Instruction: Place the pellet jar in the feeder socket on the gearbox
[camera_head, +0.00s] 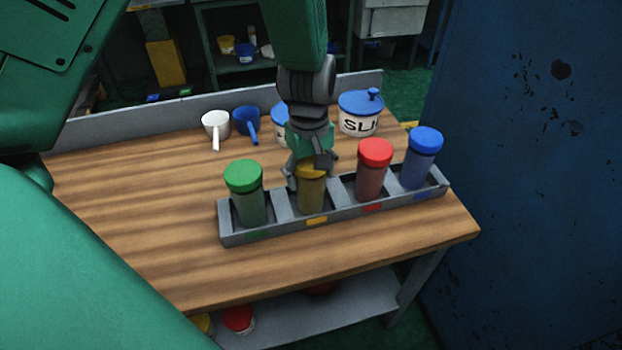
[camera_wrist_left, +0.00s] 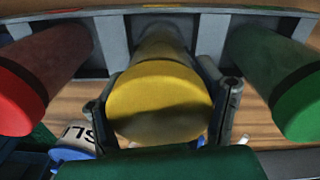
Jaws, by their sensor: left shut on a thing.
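Several pellet jars stand in a grey rack (camera_head: 285,222) on the wooden bench. The yellow jar (camera_head: 312,197) is in the compartment with the yellow tag; its lid also shows large in the left wrist view (camera_wrist_left: 160,95). My left gripper (camera_head: 311,172) comes down from above and is shut on the yellow jar near its lid, one finger on each side. The jar is upright and its foot is still in the rack. The gearbox and its feeder socket are not in view. My right gripper is not in view.
A green-lidded jar (camera_head: 245,195) stands left of the yellow one, a red-lidded (camera_head: 371,172) and a blue-lidded jar (camera_head: 421,158) right of it. Behind are a white scoop (camera_head: 215,125), a blue scoop (camera_head: 246,121) and a lidded pot (camera_head: 360,115). The bench's front left is clear.

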